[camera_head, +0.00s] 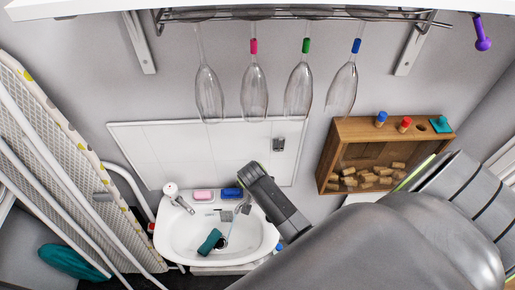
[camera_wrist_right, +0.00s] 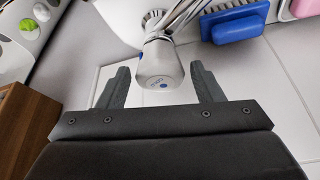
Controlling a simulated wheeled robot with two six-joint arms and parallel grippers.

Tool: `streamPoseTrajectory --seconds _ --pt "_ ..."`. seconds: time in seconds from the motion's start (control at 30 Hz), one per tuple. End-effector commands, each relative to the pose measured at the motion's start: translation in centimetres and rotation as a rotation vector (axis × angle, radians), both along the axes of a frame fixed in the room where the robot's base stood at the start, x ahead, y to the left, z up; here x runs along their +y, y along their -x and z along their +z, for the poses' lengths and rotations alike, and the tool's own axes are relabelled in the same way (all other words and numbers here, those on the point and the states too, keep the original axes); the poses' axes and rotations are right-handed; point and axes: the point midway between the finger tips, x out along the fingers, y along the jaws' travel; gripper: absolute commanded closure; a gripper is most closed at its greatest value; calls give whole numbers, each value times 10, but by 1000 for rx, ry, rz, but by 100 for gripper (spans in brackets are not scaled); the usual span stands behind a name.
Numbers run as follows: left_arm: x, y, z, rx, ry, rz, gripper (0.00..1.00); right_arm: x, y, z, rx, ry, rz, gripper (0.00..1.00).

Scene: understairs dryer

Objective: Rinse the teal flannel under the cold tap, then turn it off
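The teal flannel (camera_head: 209,241) lies crumpled in the white basin (camera_head: 177,243), beside the dark drain. The fingers are apart, one on each side, with visible gaps to the head. In the head view, my right gripper (camera_head: 243,208) reaches over the basin's right rear and hides most of this tap. A thin pale streak below it looks like running water. My left gripper is out of view.
Another tap (camera_head: 176,197) stands at the basin's left rear. A pink block (camera_head: 203,195) and a blue brush (camera_head: 232,193) lie on the back rim. Glasses (camera_head: 254,90) hang above. A wooden cork box (camera_head: 345,145) is at right, an ironing board (camera_head: 75,150) at left.

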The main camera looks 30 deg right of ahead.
Motion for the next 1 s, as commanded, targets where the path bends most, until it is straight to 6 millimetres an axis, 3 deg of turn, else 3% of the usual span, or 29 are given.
streamPoseTrajectory --seconds 0.47,0.67,1.0 --pt "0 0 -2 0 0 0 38 3 2 6 0 -2 -1 34" --pt "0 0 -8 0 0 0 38 10 9 28 -1 -4 -2 34" --pt "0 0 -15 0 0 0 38 26 25 84 -4 -5 -2 34"
